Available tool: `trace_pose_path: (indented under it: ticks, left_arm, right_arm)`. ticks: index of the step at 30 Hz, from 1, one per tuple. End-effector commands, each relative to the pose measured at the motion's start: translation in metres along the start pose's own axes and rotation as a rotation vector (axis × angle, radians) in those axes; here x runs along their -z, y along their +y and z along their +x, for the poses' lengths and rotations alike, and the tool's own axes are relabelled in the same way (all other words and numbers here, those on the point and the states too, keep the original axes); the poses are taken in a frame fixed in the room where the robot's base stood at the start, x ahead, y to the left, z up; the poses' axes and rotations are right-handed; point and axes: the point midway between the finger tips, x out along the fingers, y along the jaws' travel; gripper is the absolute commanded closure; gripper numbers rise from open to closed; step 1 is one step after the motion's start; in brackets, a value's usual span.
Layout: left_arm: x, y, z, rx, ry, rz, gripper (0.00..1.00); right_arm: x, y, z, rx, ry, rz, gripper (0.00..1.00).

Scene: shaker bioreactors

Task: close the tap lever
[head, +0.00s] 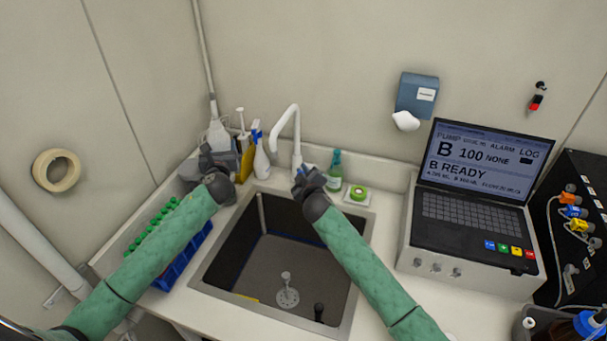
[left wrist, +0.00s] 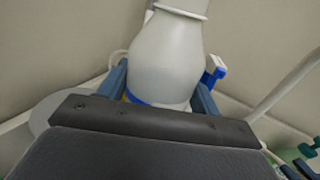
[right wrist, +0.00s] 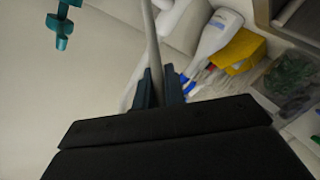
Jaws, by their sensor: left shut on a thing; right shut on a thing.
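The white tap (head: 297,150) stands behind the sink, its curved spout arching up and to the left. My right gripper (head: 307,182) is at the tap's base; its dark wrist hides the lever area. In the right wrist view its fingers (right wrist: 158,80) are closed around a slim pale rod of the tap (right wrist: 151,40); I cannot tell whether this is the lever or the spout. My left gripper (head: 207,155) is at the back left corner, shut on a white rounded bottle (head: 217,134). The bottle fills the space between its fingers in the left wrist view (left wrist: 167,60).
The sink (head: 270,262) opens below and between my arms. A blue rack with green caps (head: 188,252) is at left. Several bottles, one white and blue (head: 261,160), and a green-capped bottle (head: 335,170) flank the tap. A laptop-like pump console (head: 475,205) stands at right.

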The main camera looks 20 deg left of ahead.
Motion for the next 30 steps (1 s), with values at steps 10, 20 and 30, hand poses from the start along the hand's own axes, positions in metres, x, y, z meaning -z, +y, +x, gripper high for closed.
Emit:
trace_pose_path:
  ticks: [10, 20, 30]
  left_arm:
    - [-0.002, 0.000, 0.000, 0.000, -0.001, 0.000, 0.67]
    - [-0.002, 0.000, 0.000, 0.000, -0.001, 0.000, 0.67]
    - [-0.008, 0.000, 0.000, 0.000, -0.001, 0.000, 0.67]
  right_arm:
    - [0.012, 0.004, 0.001, -0.002, 0.014, 0.005, 0.79]
    - [0.007, 0.003, 0.000, -0.001, 0.008, 0.004, 0.67]
    - [0.006, 0.002, -0.036, 0.000, 0.007, 0.004, 0.67]
